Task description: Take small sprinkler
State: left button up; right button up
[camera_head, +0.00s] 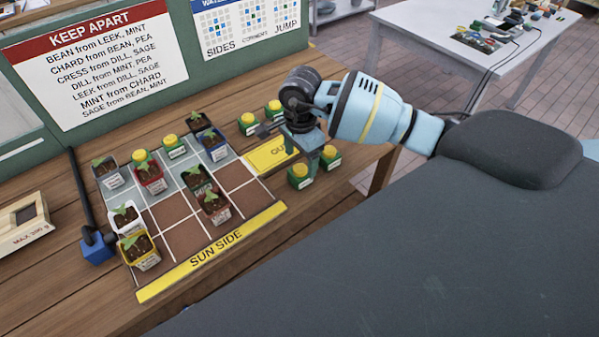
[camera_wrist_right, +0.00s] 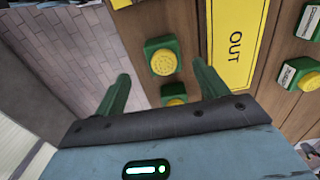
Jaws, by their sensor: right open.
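Several green blocks with round yellow tops look like the sprinklers; their labels are too small to read, so I cannot tell which is the small one. Two stand at the table's right edge, one nearer (camera_head: 298,177) and one farther right (camera_head: 330,158). Two more stand behind the yellow OUT plate, left (camera_head: 248,123) and right (camera_head: 274,108). My left gripper is out of view.
The yellow OUT plate (camera_head: 268,155) lies beside a planting grid (camera_head: 185,239) holding several potted seedlings and more yellow-topped blocks. A green sign board is behind. A white table (camera_head: 420,30) stands farther back.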

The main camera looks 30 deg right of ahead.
aim_at(300, 168)
jog(key=shift+w+f, duration=0.15)
jog(key=shift+f, duration=0.55)
jog(key=shift+w+d+f, duration=0.15)
jog(key=shift+f, duration=2.35)
jog(key=c, duration=1.1)
